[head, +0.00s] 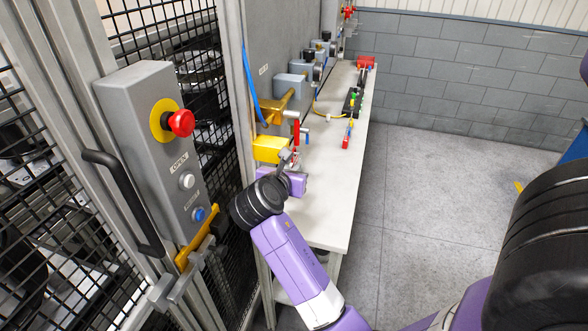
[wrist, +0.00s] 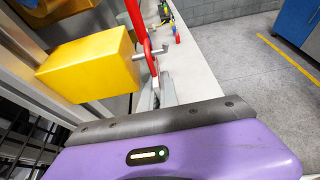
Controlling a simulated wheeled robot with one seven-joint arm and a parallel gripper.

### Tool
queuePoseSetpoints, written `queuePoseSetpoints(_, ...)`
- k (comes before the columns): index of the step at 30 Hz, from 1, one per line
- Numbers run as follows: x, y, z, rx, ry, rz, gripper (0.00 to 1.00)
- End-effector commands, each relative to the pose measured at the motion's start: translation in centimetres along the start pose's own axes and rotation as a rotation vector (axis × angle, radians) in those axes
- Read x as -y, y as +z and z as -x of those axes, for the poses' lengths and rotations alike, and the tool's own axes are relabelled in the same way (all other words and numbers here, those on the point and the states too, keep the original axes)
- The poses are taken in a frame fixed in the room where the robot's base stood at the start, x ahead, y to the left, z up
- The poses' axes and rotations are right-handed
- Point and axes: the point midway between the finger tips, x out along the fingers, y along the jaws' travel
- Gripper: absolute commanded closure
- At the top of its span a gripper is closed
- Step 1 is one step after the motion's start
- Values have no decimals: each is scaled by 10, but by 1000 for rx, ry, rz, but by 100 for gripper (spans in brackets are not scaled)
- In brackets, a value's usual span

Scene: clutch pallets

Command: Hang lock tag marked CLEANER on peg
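A red tag-like piece (head: 296,133) stands upright just above my gripper (head: 288,160). In the wrist view the red piece (wrist: 136,22) runs down between the grey fingers (wrist: 157,94), which appear closed on its lower end. No lettering is readable, so I cannot tell whether it says CLEANER. A yellow block (head: 270,149) is just left of the gripper; it also shows in the wrist view (wrist: 92,62). A short metal peg (wrist: 158,50) sticks out at the block's right side. The red piece passes close to this peg; I cannot tell whether they touch.
A pale bench (head: 330,215) runs away along the grey panel. A control box (head: 150,150) stands at the left. The floor (head: 440,180) to the right is clear.

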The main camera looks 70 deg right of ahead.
Motion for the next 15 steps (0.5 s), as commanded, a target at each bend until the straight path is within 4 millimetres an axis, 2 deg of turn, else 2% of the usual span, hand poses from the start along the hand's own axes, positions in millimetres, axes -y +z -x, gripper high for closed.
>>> queuePoseSetpoints(9,0,0,0,0,0,0,100)
queuePoseSetpoints(13,0,0,0,0,0,0,74)
queuePoseSetpoints(15,0,0,0,0,0,0,70)
